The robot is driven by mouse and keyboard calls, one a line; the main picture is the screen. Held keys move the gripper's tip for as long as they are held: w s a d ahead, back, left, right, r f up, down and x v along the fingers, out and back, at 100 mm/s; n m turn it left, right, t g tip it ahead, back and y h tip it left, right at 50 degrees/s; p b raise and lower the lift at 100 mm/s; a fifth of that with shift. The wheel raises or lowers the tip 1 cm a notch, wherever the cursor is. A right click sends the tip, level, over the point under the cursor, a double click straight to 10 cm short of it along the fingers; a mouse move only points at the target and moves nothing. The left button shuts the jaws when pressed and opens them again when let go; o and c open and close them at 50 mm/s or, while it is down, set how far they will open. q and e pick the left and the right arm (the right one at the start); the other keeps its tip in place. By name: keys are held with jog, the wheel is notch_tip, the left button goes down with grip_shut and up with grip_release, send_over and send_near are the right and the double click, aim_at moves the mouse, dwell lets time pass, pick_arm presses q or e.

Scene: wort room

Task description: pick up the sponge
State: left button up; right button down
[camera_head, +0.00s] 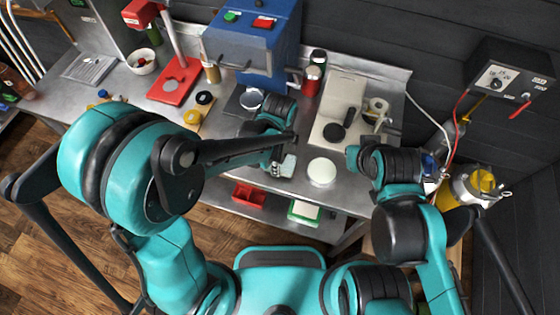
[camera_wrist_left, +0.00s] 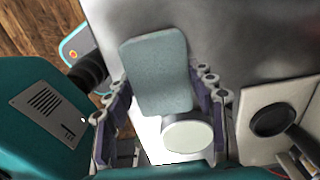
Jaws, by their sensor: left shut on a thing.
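The sponge (camera_wrist_left: 158,72) is a pale grey-blue block with rounded corners. It sits between the two fingers of my left gripper (camera_wrist_left: 166,90), which is shut on it. In the head view the sponge (camera_head: 288,166) shows as a small pale piece at the left gripper (camera_head: 280,155), over the front part of the steel table. My right gripper (camera_head: 367,143) is over the table's right part, apart from the sponge. Its fingers are too small and partly hidden to judge their opening.
Behind stand a white device (camera_head: 343,105), a red can (camera_head: 311,80) and a blue machine (camera_head: 252,45). A red stand (camera_head: 174,80) is at the left.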

aim_at(282, 164)
pick_arm(q)
jog(key=r, duration=0.2)
jog(key=s+r+p, duration=0.1)
jog(key=shift+d+r, duration=0.15)
jog(key=shift+d, duration=0.2)
jog(key=s+d+r+p, duration=0.2)
jog(key=s+d+r, duration=0.4)
jog(key=s+d, duration=0.1)
jog(key=shift+s, duration=0.45)
